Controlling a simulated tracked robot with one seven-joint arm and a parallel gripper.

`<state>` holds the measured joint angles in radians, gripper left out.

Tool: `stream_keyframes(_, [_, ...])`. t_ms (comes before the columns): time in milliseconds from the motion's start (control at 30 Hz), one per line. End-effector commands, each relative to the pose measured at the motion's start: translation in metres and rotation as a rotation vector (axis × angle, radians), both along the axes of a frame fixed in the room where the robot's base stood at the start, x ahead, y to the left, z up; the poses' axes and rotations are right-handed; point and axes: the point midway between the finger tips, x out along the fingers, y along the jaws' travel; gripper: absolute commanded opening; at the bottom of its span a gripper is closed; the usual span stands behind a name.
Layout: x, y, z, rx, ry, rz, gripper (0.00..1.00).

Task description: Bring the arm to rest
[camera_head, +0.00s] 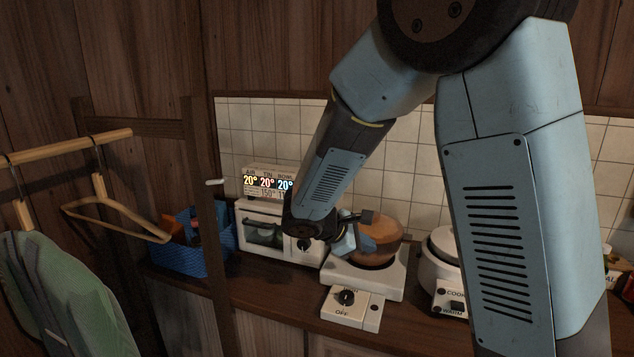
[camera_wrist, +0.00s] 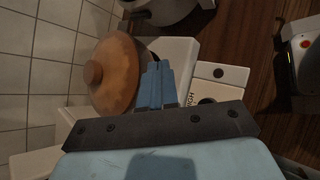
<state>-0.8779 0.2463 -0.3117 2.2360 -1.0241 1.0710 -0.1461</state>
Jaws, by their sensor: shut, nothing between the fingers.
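My arm (camera_head: 330,175) is blue-grey and reaches down over the counter in the head view, bent well away from its upper part. My gripper (camera_head: 350,238) is at the left side of a brown pot (camera_head: 388,238) on a white hot plate; in this view its fingers are partly hidden. In the wrist view my gripper (camera_wrist: 157,84) shows its blue fingers together and empty. They lie beside the pot's orange-brown lid (camera_wrist: 112,76) in that picture; I cannot tell whether they touch it.
The hot plate (camera_head: 340,308) has a dial in front. A white toaster oven (camera_head: 262,235) and a blue basket (camera_head: 205,262) stand left, a white cooker (camera_head: 437,268) right. A wooden rack with hangers (camera_head: 115,215) and a green garment (camera_head: 65,295) fills the near left. A tiled wall is behind.

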Motion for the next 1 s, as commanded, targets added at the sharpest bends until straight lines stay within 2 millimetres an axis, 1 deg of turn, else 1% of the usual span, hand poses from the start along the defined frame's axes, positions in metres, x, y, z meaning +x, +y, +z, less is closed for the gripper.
stream_keyframes(33, [-0.007, -0.014, 0.008, 0.055, -0.01, -0.053, 0.0])
stream_keyframes(100, [-0.017, -0.03, 0.016, 0.128, -0.022, -0.123, 0.0])
stream_keyframes(200, [-0.033, -0.05, 0.028, 0.229, -0.043, -0.22, 0.0])
stream_keyframes(400, [-0.067, -0.081, 0.051, 0.428, -0.098, -0.402, 0.0])
stream_keyframes(700, [-0.122, -0.112, 0.084, 0.715, -0.214, -0.651, 0.0])
stream_keyframes(1000, [-0.176, -0.125, 0.115, 0.989, -0.367, -0.863, 0.0])
